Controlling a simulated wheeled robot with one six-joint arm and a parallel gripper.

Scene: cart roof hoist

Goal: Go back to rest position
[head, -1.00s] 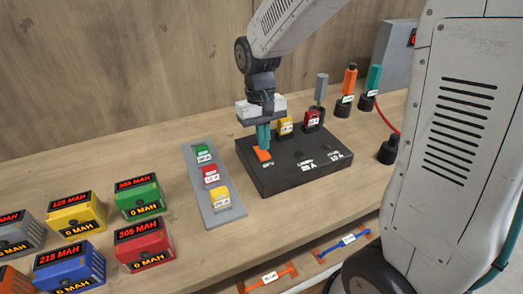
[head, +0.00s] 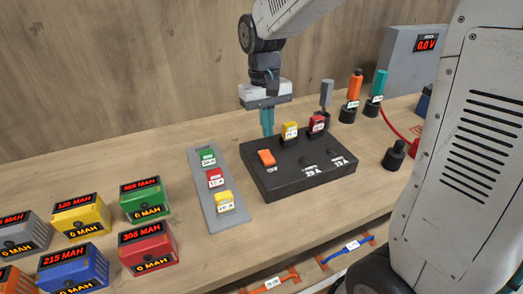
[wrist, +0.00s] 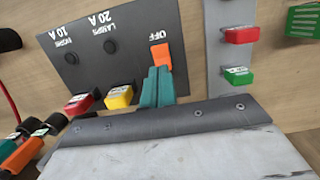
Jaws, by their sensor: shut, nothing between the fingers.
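My gripper (head: 267,122) is shut and empty, with its teal fingers pointing down above the back left part of the black fuse block (head: 290,185). An orange rocker switch (head: 266,158) marked OFF sits at the block's left end, just in front of the fingers. In the wrist view the shut fingers (wrist: 157,86) show close to the orange switch (wrist: 161,57); whether they touch it I cannot tell. A yellow fuse (head: 290,131) and a red fuse (head: 317,124) stand in the back row of the block.
A grey strip (head: 231,203) holds green, red and yellow fuses to the left. Several coloured battery boxes (head: 147,245) stand at the front left. Orange and teal handled tools (head: 354,88) and a grey meter box (head: 399,62) are at the back right.

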